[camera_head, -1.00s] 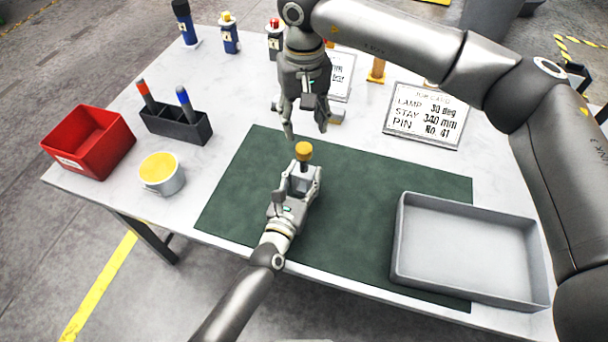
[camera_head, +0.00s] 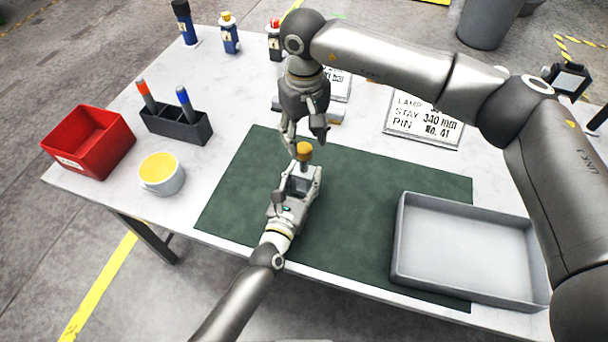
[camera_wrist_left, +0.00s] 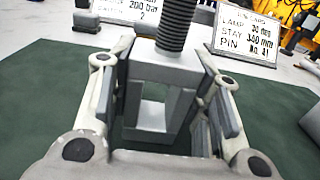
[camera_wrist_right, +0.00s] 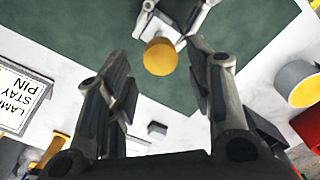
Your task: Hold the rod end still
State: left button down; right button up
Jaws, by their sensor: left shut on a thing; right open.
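The rod end is a grey block with a square window (camera_wrist_left: 160,72); it stands upright on the green mat (camera_head: 385,185). A dark threaded rod (camera_wrist_left: 176,22) rises from it, topped by a yellow-orange cap (camera_head: 304,150). My left gripper (camera_head: 300,182) is shut on the block, with a finger on each side in the left wrist view. My right gripper (camera_head: 304,140) is open and empty, pointing down just above and behind the cap. In the right wrist view the cap (camera_wrist_right: 160,57) shows beyond and between the open fingers; I see no contact.
A grey tray (camera_head: 400,255) lies at the right, over the mat's edge. A lettered card (camera_head: 425,118) is behind it. The mat beside the block is clear.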

aim_at(304, 148)
jog(key=shift+f, duration=1.75)
